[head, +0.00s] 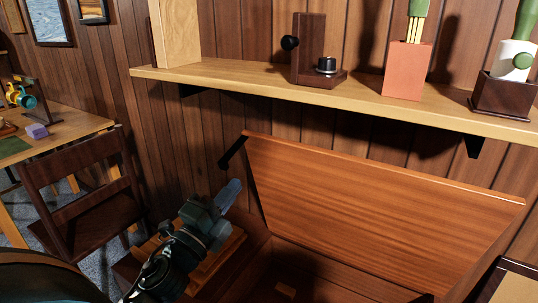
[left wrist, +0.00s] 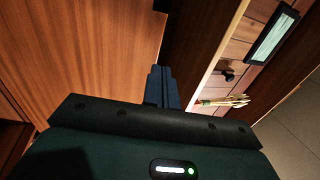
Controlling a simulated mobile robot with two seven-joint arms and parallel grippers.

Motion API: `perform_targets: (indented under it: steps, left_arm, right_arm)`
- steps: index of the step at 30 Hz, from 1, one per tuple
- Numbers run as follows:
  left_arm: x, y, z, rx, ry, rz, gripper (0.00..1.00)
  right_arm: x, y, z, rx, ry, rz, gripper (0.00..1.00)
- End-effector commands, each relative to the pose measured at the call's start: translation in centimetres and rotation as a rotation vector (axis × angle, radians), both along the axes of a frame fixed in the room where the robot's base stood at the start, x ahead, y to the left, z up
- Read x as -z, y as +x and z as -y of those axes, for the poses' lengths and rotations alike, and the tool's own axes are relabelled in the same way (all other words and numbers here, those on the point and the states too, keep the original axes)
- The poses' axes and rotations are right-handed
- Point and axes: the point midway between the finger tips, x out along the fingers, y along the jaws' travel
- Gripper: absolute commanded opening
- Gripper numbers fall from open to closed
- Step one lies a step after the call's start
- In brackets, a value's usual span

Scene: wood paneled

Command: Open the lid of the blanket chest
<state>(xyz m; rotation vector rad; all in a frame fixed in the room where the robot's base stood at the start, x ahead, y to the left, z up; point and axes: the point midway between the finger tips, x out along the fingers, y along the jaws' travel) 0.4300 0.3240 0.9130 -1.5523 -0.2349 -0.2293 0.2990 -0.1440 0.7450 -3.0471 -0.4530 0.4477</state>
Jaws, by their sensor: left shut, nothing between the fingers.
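The blanket chest (head: 330,265) stands below the wall shelf, and its dark interior shows. Its reddish-brown lid (head: 370,205) is raised and tilted back toward the paneled wall. A dark support (head: 233,152) shows at the lid's upper left corner. My left gripper (head: 230,190) is at the left end of the chest, just left of the raised lid, with its fingers together and empty. In the left wrist view, the shut fingers (left wrist: 160,85) point past a broad wooden surface that looks like the lid (left wrist: 85,45). My right gripper is not in view.
A wall shelf (head: 250,78) runs above the lid, bearing a dark wooden stand (head: 309,50), an orange pot (head: 406,70) and a white item in a dark base (head: 503,92). A dark chair (head: 80,190) and a desk (head: 75,123) stand at left.

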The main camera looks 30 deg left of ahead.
Motion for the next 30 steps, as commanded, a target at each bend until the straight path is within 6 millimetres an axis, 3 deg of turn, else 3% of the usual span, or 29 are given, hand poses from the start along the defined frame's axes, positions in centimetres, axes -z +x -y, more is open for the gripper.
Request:
perform_targets:
  steps: [7, 18, 24, 30]
  left_arm:
    - [-1.7, 4.2, 0.0, 0.001, 0.000, 0.002, 0.00]
    - [-3.4, 10.4, -0.1, 0.000, -0.003, -0.001, 0.00]
    - [-3.7, 12.2, -0.1, 0.000, -0.005, -0.003, 0.00]
    - [-3.8, 12.6, 0.0, 0.000, -0.005, -0.003, 0.00]
  right_arm:
    - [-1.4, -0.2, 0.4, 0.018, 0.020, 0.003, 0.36]
    - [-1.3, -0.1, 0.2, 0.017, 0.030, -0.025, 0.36]
    - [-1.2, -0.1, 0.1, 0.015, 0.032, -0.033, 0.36]
    - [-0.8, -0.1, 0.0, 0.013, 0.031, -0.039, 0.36]
